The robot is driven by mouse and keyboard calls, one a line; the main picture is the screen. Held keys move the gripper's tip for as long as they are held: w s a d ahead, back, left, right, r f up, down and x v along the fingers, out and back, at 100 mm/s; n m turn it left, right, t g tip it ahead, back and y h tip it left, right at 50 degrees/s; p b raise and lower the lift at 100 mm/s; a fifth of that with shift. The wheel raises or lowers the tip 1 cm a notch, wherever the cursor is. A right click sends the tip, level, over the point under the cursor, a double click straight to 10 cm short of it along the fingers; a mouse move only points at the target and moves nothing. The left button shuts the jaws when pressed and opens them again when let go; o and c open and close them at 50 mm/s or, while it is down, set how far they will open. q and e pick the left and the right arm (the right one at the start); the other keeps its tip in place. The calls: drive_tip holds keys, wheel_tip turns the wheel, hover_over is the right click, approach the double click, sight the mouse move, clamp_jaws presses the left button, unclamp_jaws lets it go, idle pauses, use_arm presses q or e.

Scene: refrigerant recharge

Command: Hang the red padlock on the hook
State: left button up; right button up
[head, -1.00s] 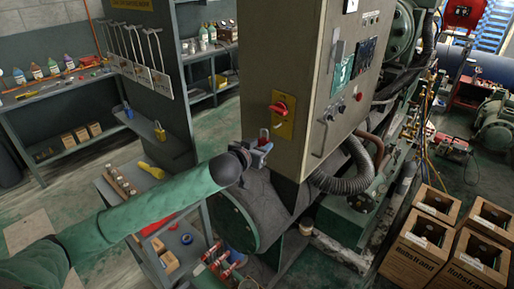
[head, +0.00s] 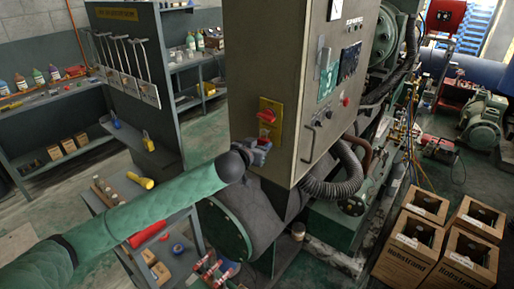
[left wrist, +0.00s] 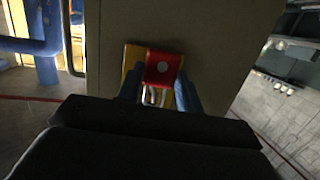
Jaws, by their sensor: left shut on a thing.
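The red padlock (left wrist: 163,67) is between the blue fingers of my left gripper (left wrist: 160,92), which is shut on it. Its red body has a pale round spot, and metal bars that look like its shackle show just below. A yellow plate (left wrist: 132,58) lies behind it in the left wrist view. In the head view my left gripper (head: 262,150) is close to the cabinet front, just below the yellow plate with a red rotary handle (head: 267,116). I cannot make out the hook, or whether the padlock touches the plate.
The grey cabinet (head: 280,60) stands directly in front of my left gripper. A corrugated hose (head: 335,185) and a green machine lie to its right. A shelf cart with small items (head: 125,205) is below my left arm. Open cartons (head: 418,240) stand at the lower right.

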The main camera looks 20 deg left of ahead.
use_arm(q)
drive_tip(key=shift+w+d, duration=0.15)
drive_tip(key=shift+w, duration=0.35)
drive_tip(key=shift+w+d, duration=0.1)
drive_tip(key=shift+w, duration=0.05)
drive_tip(key=shift+f, duration=0.25)
drive_tip(key=shift+f+b, duration=0.3)
use_arm(e)
drive_tip(key=shift+w+a+r, duration=0.1)
drive_tip(key=shift+w+a, duration=0.1)
drive_tip(key=shift+w, duration=0.2)
drive_tip(key=shift+w+d, duration=0.15)
drive_tip(key=shift+d, duration=0.1)
use_arm(q)
drive_tip(key=o, duration=0.9)
drive_tip(key=shift+o, duration=0.2)
use_arm(e)
drive_tip(key=shift+w, duration=0.45)
drive_tip(key=shift+a, duration=0.1)
